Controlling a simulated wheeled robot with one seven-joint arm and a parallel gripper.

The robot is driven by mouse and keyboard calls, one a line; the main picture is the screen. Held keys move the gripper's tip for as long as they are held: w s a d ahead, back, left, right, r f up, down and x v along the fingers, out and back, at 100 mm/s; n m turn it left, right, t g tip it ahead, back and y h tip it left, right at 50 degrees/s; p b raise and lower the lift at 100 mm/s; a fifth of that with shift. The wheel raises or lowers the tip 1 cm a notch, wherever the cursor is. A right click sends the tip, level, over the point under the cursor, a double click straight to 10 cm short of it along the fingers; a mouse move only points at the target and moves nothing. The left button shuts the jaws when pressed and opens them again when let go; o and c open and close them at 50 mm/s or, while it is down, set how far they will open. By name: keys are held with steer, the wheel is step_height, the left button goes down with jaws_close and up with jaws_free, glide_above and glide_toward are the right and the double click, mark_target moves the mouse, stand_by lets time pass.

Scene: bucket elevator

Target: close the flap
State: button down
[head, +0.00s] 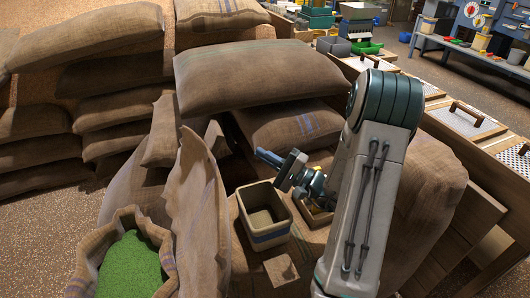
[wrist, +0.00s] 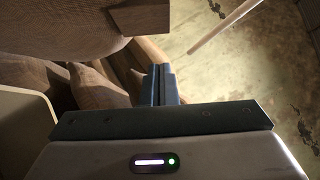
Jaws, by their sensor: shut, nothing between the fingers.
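My gripper (head: 265,156) is above and behind a square beige bucket, pointing left towards the sacks. Its two blue fingers are together and empty in the wrist view (wrist: 164,84). I cannot surely pick out the flap in either view. The beige bucket (head: 264,238) with a blue stripe stands open and looks empty; a pale rim at the left of the wrist view (wrist: 22,125) may be its edge. A small wooden tray (head: 317,221) lies right of it, partly hidden by my arm. A wooden block end (wrist: 140,18) is ahead of the fingers.
Stacked burlap sacks (head: 245,75) crowd the left and back. An open sack (head: 88,246) of green grain stands front left. A wooden bench with lidded bins (head: 465,120) runs along the right. A thin rod (wrist: 225,27) crosses above bare floor in the wrist view.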

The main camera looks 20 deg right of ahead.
steer(key=w+a+r+p, duration=0.2)
steer(key=w+a+r, duration=0.1)
steer(key=a, duration=0.5)
steer(key=shift+w+r, duration=0.35)
steer(key=shift+w, duration=0.4)
steer(key=shift+w, duration=0.1)
